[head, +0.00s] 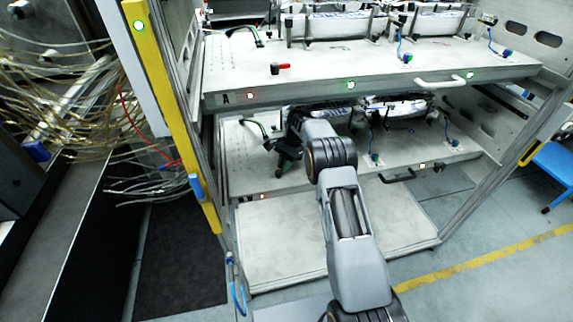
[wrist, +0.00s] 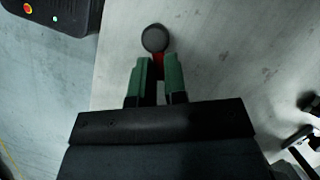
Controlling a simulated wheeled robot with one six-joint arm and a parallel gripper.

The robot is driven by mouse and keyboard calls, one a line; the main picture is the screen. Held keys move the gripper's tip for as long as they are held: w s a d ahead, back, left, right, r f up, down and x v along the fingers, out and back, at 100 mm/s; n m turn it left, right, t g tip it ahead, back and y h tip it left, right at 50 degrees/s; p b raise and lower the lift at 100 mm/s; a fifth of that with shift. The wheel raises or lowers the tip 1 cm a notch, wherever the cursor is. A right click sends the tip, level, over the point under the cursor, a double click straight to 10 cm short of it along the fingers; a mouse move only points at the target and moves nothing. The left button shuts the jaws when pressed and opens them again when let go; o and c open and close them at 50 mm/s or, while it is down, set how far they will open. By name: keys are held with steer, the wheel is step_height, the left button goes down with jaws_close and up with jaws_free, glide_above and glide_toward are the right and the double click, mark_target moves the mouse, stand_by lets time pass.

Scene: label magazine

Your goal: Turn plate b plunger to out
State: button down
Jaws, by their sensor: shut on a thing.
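Plate b (head: 330,172) is the lower pale shelf plate in the rack. In the wrist view, its plunger shows as a dark round knob (wrist: 155,38) with a red lever (wrist: 158,60) pointing toward my gripper. My gripper (wrist: 158,72) has green fingers on both sides of the red lever and is shut on it. In the head view, my gripper (head: 287,158) is low over the left part of plate b. My wrist hides the plunger there, so I cannot tell its setting from that view.
The upper plate A (head: 320,70) hangs close above my arm, with its own red-levered plunger (head: 280,68). Label magazines (head: 395,107) stand at the back of plate b. A yellow post (head: 172,110) is on the left, and a black handle (head: 397,176) is on plate b's front.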

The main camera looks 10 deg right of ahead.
mark_target(275, 176)
steer(key=n, duration=0.2)
steer(key=a+n+g+h, duration=0.1)
steer(key=n, duration=0.1)
steer(key=w+n+g, duration=0.1)
steer(key=n, duration=0.1)
steer(key=shift+a+f+n+h, duration=0.3)
steer(key=shift+f+h, duration=0.05)
steer(key=shift+h, duration=0.05)
steer(key=n+h, duration=0.1)
steer(key=n, duration=0.1)
steer(key=a+n+h+p, duration=0.1)
steer(key=n, duration=0.2)
steer(key=shift+w+a, duration=0.1)
steer(key=shift+a, duration=0.1)
steer(key=n+h, duration=0.1)
steer(key=n, duration=0.1)
steer(key=a+n, duration=0.1)
steer(key=n, duration=0.1)
steer(key=n+h, duration=0.1)
steer(key=n, duration=0.1)
steer(key=shift+s+a+r+n+h+b, duration=0.1)
steer(key=shift+s+a+n+h+b, duration=0.2)
steer(key=shift+b, duration=0.05)
steer(key=n, duration=0.1)
steer(key=n+t+h, duration=0.1)
steer(key=n, duration=0.1)
steer(key=s+a+n, duration=0.1)
steer(key=n, duration=0.1)
steer(key=shift+t, duration=0.4)
steer(key=shift+n, duration=0.3)
